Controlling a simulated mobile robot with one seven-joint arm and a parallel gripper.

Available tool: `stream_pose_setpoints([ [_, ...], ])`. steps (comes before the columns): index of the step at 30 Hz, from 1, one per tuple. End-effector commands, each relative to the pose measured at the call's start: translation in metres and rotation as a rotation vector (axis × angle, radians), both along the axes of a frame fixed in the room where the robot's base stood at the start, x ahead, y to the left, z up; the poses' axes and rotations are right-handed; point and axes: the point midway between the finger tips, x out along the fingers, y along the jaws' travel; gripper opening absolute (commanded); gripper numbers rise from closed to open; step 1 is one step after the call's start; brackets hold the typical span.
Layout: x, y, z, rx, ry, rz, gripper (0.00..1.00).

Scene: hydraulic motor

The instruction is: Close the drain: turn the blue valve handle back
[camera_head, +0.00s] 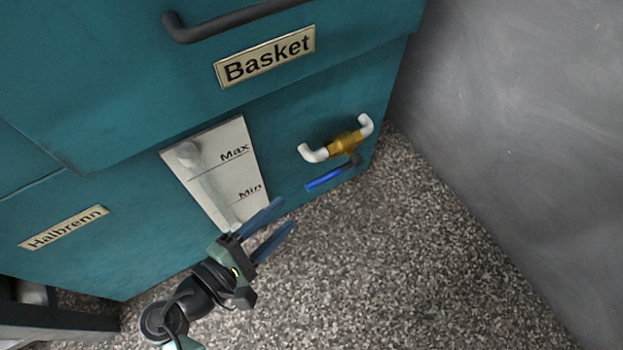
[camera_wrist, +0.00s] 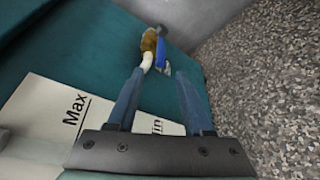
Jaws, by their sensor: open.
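The blue valve handle (camera_head: 326,179) sits below a brass valve (camera_head: 345,143) on the lower right of the teal machine front. White pipe elbows (camera_head: 314,153) join the valve at both ends. In the wrist view the blue handle (camera_wrist: 162,56) shows beyond the fingers, beside the brass valve (camera_wrist: 149,40). My gripper (camera_head: 287,214) is open and empty, with two blue fingers apart. It is to the lower left of the handle in the head view, not touching it. In the wrist view my gripper (camera_wrist: 156,80) points toward the valve, which lies ahead.
A level gauge plate (camera_head: 221,165) marked Max and Min is on the machine front, behind my gripper. A drawer handle (camera_head: 235,20) is above. A grey wall (camera_head: 520,130) stands at the right. Speckled floor (camera_head: 400,260) between machine and wall is clear.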

Motion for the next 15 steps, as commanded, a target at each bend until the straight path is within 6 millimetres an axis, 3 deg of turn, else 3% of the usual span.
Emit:
stream_pose_setpoints([
  [5, 0.007, -0.006, -0.008, -0.012, 0.003, -0.002, 0.51],
  [15, 0.061, -0.044, -0.025, -0.009, 0.0, -0.004, 0.51],
])
